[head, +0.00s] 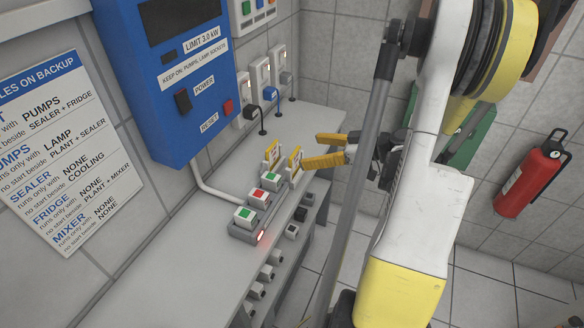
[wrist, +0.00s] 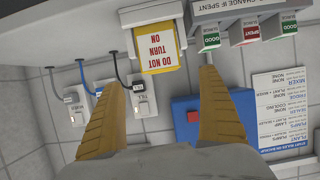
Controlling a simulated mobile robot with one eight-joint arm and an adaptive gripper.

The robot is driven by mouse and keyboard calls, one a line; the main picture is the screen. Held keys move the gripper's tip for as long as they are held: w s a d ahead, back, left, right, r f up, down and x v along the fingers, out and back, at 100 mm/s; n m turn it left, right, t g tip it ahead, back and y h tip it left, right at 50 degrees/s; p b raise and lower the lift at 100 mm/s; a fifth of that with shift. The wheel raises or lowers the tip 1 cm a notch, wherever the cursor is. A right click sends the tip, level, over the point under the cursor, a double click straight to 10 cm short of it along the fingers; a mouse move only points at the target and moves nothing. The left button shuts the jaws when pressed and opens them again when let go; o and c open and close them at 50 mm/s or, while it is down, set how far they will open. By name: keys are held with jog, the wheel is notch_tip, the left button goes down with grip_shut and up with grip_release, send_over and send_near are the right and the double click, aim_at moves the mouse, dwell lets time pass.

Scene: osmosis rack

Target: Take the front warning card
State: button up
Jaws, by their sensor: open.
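Two yellow-framed warning cards stand upright on the bench in the head view. The nearer one (head: 295,163) is right beside my gripper's tips, and the other (head: 272,154) is further left behind it. The wrist view shows one card (wrist: 162,50) with red "DO NOT TURN ON" lettering, ahead of and between the fingers. My gripper (head: 311,150) has yellow fingers, open and apart; it also shows in the wrist view (wrist: 165,80). No card is clearly between the finger pads. The second card cannot be made out in the wrist view.
Blocks with green and red tops (head: 258,198) sit in a row left of the cards. A blue control box (head: 175,90) and plugged sockets (head: 262,78) are on the wall. A rules sheet (head: 55,150) hangs left. A fire extinguisher (head: 532,178) is at the right.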

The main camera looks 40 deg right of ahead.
aim_at(296, 153)
jog(key=b+x, duration=0.2)
jog(key=x, duration=0.3)
jog(key=shift+a+f, duration=0.2)
jog(key=shift+f, duration=0.1)
jog(key=shift+w+a, duration=0.1)
jog(key=shift+w, duration=0.35)
jog(key=shift+c, duration=0.3)
jog(key=c, duration=1.2)
